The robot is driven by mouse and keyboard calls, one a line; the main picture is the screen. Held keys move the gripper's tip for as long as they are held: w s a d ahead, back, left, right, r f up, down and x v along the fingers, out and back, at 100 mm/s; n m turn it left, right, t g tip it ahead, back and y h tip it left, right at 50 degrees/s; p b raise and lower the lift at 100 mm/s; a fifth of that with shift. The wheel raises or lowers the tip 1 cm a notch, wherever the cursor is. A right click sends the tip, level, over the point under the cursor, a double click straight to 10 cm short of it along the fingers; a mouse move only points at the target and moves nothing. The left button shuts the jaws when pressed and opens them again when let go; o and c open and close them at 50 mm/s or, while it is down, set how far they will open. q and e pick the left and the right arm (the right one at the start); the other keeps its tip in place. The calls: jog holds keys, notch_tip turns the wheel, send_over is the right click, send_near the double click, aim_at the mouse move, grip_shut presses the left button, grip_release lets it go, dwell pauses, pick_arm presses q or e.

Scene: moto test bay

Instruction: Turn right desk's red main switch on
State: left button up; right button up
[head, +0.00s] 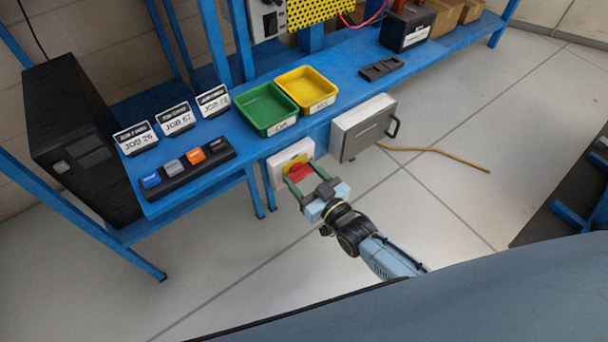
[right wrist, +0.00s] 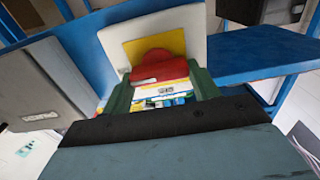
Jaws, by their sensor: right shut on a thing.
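The red main switch (head: 299,172) sits on a yellow plate on a pale box (head: 276,173) at the front edge of the blue desk. In the right wrist view the red switch knob (right wrist: 158,66) stands out from the yellow plate (right wrist: 128,52). My right gripper (head: 297,181) reaches it from the front, its green fingers on either side of the red knob, shut on it. It also shows in the right wrist view (right wrist: 162,88). The knob's exact angle is partly hidden by the fingers. My left gripper is not in view.
A grey box with a black handle (head: 362,128) hangs right beside the switch box. Green (head: 266,110) and yellow (head: 307,90) trays, job signs (head: 175,118) and a button strip (head: 188,172) stand on the desk.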

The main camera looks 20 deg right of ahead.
jog(key=shift+f, duration=0.1)
dwell(0.3)
jog(key=o, duration=1)
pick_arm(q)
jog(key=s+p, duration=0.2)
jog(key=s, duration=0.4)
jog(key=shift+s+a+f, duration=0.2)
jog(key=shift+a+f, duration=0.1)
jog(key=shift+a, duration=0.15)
pick_arm(e)
jog(key=shift+v, duration=6.75)
pick_arm(q)
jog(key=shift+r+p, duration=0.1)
jog(key=shift+p, duration=0.2)
